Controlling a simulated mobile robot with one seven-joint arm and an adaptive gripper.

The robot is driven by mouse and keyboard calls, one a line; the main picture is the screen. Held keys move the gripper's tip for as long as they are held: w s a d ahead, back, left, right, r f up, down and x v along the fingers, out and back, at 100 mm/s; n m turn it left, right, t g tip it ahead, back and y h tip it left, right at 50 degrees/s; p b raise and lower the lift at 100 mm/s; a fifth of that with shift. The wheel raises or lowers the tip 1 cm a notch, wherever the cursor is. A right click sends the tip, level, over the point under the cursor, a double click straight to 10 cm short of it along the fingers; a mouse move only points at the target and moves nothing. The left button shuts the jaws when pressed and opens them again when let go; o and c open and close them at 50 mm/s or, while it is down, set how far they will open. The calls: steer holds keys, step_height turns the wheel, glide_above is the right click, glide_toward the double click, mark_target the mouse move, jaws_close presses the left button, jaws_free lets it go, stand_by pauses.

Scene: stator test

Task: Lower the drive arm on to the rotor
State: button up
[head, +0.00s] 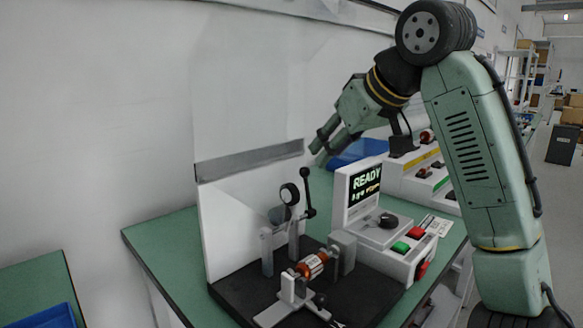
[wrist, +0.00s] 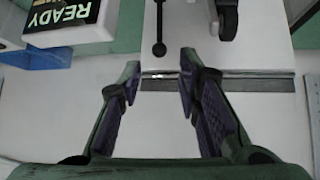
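The drive arm (head: 307,195) stands raised on the black test base, with a black ball knob at its top and a dark-rimmed wheel (head: 289,194) beside it. The rotor (head: 312,265), with copper-coloured windings, lies between supports below the wheel, apart from it. My gripper (head: 322,147) is in the air above and slightly right of the knob. In the wrist view my gripper (wrist: 161,75) is open with nothing between its fingers. The black knob (wrist: 159,49) shows just beyond the fingertips, and part of the wheel (wrist: 228,22) lies to the right. The rotor is not visible there.
A test console (head: 390,240) with a screen reading READY and green and red buttons stands right of the rotor. A white panel (head: 235,225) rises behind the base. A blue bin (head: 358,152) and another console (head: 425,180) are farther back on the green table (head: 165,240).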

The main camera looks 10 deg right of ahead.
mark_target(308, 175)
steer(key=x, duration=1)
steer(key=shift+w+f, duration=0.2)
steer(key=shift+w, duration=0.05)
steer(key=shift+a, duration=0.1)
steer(key=shift+c, duration=0.3)
jaws_close()
